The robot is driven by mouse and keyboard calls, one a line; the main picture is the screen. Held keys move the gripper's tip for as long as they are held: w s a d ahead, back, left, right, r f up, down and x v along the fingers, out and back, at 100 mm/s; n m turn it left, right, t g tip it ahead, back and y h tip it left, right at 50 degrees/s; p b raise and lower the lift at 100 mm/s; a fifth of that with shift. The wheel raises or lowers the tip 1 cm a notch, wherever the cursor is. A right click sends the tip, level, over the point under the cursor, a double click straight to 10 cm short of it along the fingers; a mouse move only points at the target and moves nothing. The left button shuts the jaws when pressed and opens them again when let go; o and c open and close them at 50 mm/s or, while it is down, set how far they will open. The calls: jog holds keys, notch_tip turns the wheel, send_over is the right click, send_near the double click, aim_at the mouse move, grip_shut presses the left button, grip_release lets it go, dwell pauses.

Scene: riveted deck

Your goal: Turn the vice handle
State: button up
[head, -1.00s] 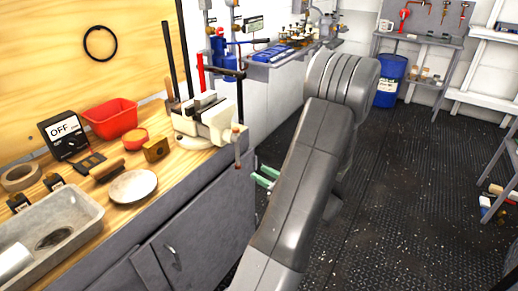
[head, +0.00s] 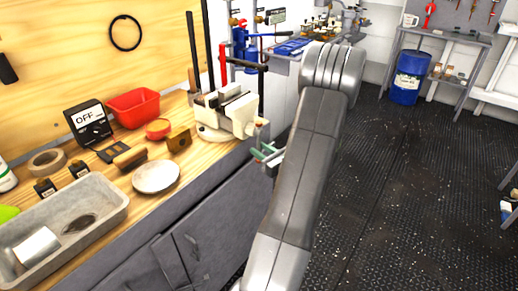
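The cream vice (head: 222,117) stands at the right end of the wooden workbench, with grey jaws. Its handle (head: 259,126) is a thin bar with reddish-brown ends, hanging roughly upright at the vice's front. My gripper (head: 264,152), with green fingertips, is at the lower part of the handle. Its two fingers look apart, and the bar's lower part shows close to them. I cannot tell whether they touch it. My arm hides the rest of the gripper.
The bench holds a red bin (head: 133,107), a white dish (head: 156,177), an OFF switch box (head: 88,124) and a grey tray (head: 112,204). Dark upright bars stand behind the vice. Open floor lies right of my arm, with a blue drum (head: 408,78) beyond.

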jog(key=shift+w+a, duration=0.5)
jog(key=shift+w, duration=0.05)
grip_shut()
